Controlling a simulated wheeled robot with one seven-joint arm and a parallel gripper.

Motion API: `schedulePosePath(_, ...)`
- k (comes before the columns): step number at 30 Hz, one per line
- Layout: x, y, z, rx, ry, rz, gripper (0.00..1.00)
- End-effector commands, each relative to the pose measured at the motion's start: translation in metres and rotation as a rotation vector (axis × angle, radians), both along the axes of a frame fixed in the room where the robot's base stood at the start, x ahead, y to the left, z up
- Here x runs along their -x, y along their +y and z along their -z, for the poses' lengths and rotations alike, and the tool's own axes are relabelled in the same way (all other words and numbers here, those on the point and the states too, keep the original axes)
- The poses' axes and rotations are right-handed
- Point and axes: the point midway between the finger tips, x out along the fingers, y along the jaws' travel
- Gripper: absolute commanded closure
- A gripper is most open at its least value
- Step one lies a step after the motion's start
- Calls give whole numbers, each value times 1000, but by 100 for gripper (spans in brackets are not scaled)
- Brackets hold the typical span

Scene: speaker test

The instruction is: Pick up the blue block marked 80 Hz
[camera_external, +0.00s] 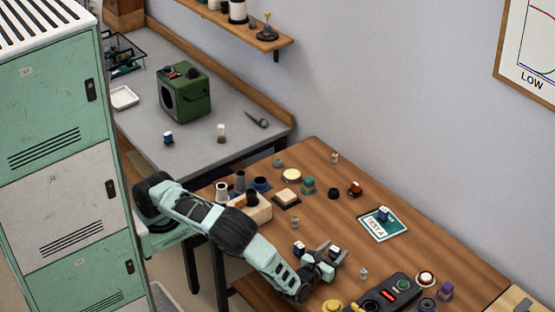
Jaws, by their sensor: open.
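Several small dark blue blocks with white faces are in view; their markings are too small to read, so I cannot tell which is marked 80 Hz. One block (333,252) is on the wooden table beside or between my gripper's fingers. Another block (299,248) stands just left of the gripper. A third block (383,214) rests on the teal-edged TEST A card (372,234). One more block (168,138) is on the grey bench. My gripper (337,257) is open and low over the wooden table; I cannot tell whether it touches the near block.
A black control box (387,296) with a green button is at the table's front, right of my gripper. Caps, knobs and a wooden holder (262,212) crowd the back left. A green speaker box (185,93) stands on the grey bench (222,95). Lockers (60,150) are at left.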

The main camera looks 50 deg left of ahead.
Motion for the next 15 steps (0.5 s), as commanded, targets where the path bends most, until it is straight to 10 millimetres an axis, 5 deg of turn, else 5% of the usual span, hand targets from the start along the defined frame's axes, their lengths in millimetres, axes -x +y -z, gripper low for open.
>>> schedulePosePath(3,0,0,0,0,0,0,48)
schedulePosePath(8,1,0,0,0,0,0,93)
schedulePosePath(15,1,0,0,0,-1,0,94)
